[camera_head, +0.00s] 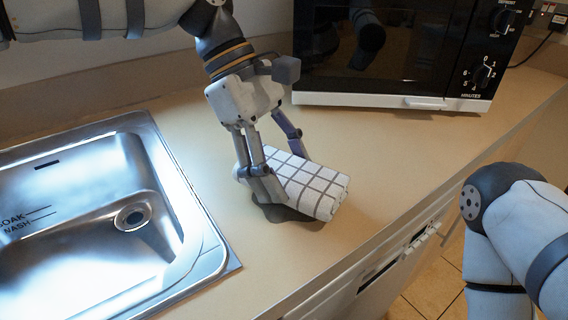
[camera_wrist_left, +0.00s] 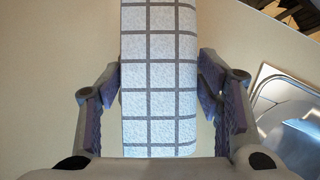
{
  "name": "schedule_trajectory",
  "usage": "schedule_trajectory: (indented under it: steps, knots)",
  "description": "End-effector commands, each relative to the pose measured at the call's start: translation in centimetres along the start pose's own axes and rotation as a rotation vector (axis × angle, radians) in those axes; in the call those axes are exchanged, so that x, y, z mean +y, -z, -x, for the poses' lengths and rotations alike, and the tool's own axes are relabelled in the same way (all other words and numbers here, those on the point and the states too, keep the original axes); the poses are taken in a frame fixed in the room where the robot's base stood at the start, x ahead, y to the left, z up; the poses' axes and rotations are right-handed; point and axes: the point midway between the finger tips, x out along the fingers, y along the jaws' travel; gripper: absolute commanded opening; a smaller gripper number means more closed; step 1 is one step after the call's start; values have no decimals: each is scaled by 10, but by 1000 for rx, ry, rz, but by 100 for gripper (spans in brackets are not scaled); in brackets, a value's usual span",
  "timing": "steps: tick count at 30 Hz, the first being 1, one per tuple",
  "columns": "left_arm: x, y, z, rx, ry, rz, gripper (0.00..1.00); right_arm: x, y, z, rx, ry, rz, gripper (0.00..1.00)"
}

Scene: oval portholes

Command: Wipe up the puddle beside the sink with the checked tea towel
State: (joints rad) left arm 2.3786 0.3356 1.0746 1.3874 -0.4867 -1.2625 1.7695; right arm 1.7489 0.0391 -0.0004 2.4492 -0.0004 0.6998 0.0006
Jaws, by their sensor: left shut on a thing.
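The checked tea towel (camera_head: 318,188), white with grey lines, is a folded pad on the worktop to the right of the sink (camera_head: 190,225). My left gripper (camera_head: 285,176) is shut on it from above, a finger on each side. In the left wrist view the towel (camera_wrist_left: 158,75) runs between the two fingers of the gripper (camera_wrist_left: 160,100). A dark patch, the puddle (camera_head: 283,214), shows along the towel's near left edge; the towel hides the rest. My right arm shows at the right, but its gripper is out of view.
A black and white microwave (camera_head: 400,60) stands at the back right of the worktop (camera_head: 410,150). The worktop's front edge drops to cabinet fronts (camera_head: 385,265) and a tiled floor. Bare worktop lies between towel and microwave. The sink also shows in the left wrist view (camera_wrist_left: 290,120).

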Motion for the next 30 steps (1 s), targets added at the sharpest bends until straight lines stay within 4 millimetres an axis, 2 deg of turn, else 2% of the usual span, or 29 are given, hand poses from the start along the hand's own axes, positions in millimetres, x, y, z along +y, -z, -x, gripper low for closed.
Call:
schedule_trajectory:
  steps: [24,30]
  knots:
    - [0,6,-10,0,0,0,31,0,3,4,13,1,0,0]
    - [7,-3,-15,2,1,-1,31,0,3,5,15,1,0,0]
